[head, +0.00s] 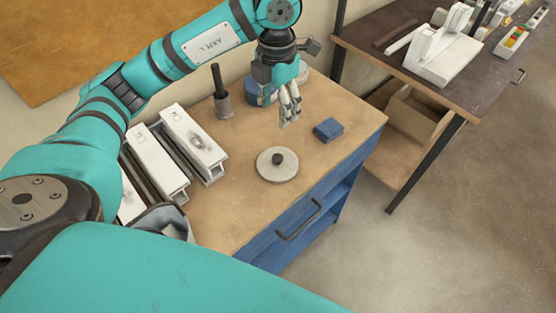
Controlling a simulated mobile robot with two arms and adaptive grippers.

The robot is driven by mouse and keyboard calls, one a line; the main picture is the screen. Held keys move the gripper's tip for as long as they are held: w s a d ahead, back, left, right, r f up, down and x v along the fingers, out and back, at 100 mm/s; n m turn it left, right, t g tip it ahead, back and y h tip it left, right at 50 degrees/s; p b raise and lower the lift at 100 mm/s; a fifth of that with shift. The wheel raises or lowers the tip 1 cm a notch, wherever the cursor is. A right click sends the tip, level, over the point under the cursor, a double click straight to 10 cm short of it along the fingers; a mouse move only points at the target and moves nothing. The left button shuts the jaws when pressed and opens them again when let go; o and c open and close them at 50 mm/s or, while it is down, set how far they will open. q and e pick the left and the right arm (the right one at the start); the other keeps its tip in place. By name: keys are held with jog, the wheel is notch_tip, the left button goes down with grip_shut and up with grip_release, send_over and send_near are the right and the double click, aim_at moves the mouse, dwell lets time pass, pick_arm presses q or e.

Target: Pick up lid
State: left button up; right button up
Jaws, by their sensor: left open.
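The lid (268,168) is a flat, pale grey disc with a dark knob in its middle. It lies on the wooden top of the bench (235,205), near the front edge. My left gripper (289,120) points down above the bench, behind and slightly right of the lid. Its fingers are open and nothing shows between them. It is apart from the lid. My right gripper is not in the picture.
A blue block (328,129) lies right of the lid. A holder with a dark upright handle (222,103) and blue-grey round containers stand at the back. Pale metal profiles (193,143) lie at the left. A dark table (400,60) stands at right.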

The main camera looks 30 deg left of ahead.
pick_arm(q)
notch_tip(320, 180, down, 3)
jog(key=p, duration=0.3)
send_over(278, 157)
notch_tip(278, 157, down, 9)
jog(key=shift+w+a+r, duration=0.1)
jog(key=shift+w+a, duration=0.05)
jog(key=shift+f+p, duration=0.45)
jog(key=shift+f, duration=0.1)
jog(key=f, duration=0.1)
jog(key=f+p, duration=0.1)
jog(key=f, duration=0.1)
jog(key=shift+s+f, duration=0.2)
jog(key=shift+f, duration=0.45)
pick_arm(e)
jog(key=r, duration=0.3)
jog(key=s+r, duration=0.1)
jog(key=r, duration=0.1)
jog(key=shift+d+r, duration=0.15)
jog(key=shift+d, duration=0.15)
pick_arm(q)
jog(key=shift+c, duration=0.4)
jog(key=c, duration=0.5)
grip_shut()
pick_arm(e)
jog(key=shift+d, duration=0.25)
